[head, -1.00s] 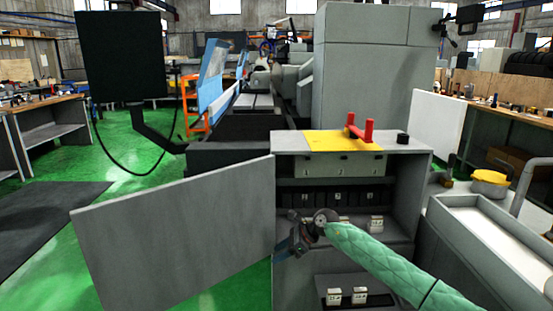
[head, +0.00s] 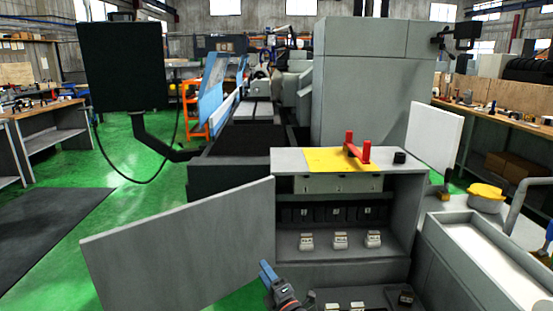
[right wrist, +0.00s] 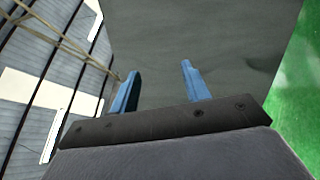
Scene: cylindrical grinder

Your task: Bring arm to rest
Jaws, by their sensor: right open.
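My right gripper (head: 268,272) shows at the bottom edge of the head view, in front of the cabinet's lower left side. Its blue fingers are apart with nothing between them in the right wrist view (right wrist: 160,85). A grey panel (right wrist: 205,40) fills the space beyond the fingers there. The grey cabinet (head: 408,200) stands open, with its door (head: 180,245) swung out to the left. The gripper is close to the door's lower right edge; I cannot tell whether they touch. My left gripper is not in view.
Several white labelled blocks (head: 340,241) sit on the cabinet shelf and lower down. A white-lined trough (head: 490,252) stands at the right. Green floor (head: 140,205) is open at the left.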

